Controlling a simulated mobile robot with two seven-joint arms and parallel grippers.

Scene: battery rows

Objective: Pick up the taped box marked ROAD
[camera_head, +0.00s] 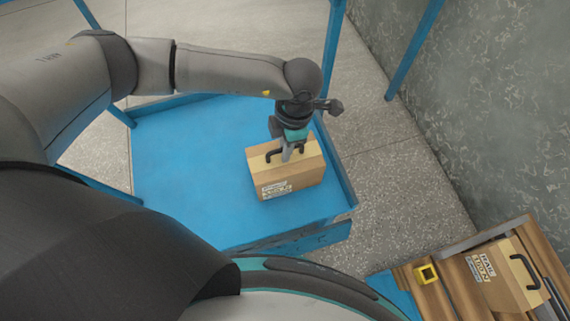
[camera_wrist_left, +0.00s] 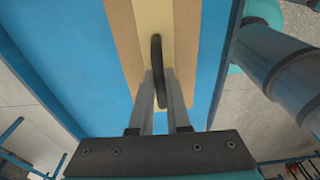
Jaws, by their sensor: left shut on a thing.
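A cardboard box (camera_head: 290,187) with a pale tape strip, a dark handle and a small label is over the blue-topped stand. The label is too small to read surely. My left gripper (camera_head: 288,152) is above the box, shut on its handle. In the left wrist view, the fingers of the left gripper (camera_wrist_left: 159,88) close around the dark handle (camera_wrist_left: 158,65), above the tape on the box (camera_wrist_left: 125,40). I cannot tell whether the box rests on the blue surface or is slightly raised. My right gripper is not in view.
The blue stand (camera_head: 180,165) has raised edges and free room left of the box. A second taped box (camera_head: 505,278), its label seeming to read RAIL, is on a wooden surface (camera_head: 435,297) at the lower right, near a small yellow piece (camera_head: 427,274). A grey wall (camera_head: 490,100) stands at right.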

